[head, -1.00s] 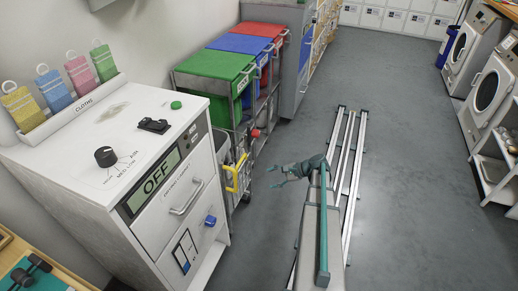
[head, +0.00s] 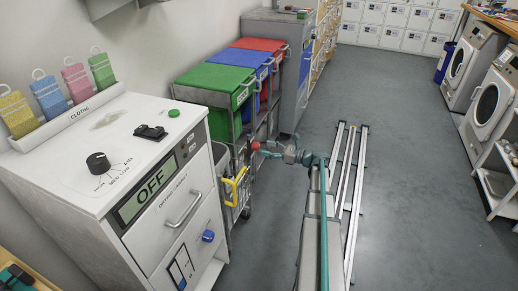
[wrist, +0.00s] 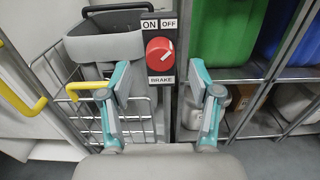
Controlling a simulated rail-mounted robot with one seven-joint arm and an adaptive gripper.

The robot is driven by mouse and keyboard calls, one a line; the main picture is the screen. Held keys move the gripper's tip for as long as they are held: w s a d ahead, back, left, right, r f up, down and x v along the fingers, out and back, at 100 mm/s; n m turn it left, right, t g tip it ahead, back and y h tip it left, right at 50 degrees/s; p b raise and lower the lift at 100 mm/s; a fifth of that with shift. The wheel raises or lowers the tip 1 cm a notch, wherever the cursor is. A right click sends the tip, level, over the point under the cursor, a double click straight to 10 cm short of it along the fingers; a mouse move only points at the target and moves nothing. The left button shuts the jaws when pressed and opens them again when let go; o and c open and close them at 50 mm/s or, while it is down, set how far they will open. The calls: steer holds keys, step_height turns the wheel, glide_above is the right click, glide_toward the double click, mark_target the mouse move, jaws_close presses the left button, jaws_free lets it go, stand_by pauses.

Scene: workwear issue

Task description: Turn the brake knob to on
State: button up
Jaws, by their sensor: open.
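The brake knob (wrist: 159,52) is red with a white pointer line, on a dark plate in the wrist view. The line slants up to the right, toward the OFF label (wrist: 169,23). The ON label (wrist: 149,24) is up to its left, and a BRAKE label (wrist: 161,80) is below. In the head view the knob (head: 255,146) shows as a small red spot on the cart. My gripper (wrist: 166,85) is open and empty, its fingers spread on either side below the knob, apart from it. In the head view my gripper (head: 264,148) is close by the knob.
A wire basket cart with a yellow handle (wrist: 88,90) is left of the knob. Green (head: 213,82), blue (head: 246,60) and red (head: 265,46) bins stand behind it. A white cabinet (head: 140,240) reading OFF is at the front left.

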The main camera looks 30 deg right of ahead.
mark_target(259, 146)
steer(key=shift+x, duration=2.3)
steer(key=c, duration=1.1)
steer(key=shift+c, duration=0.2)
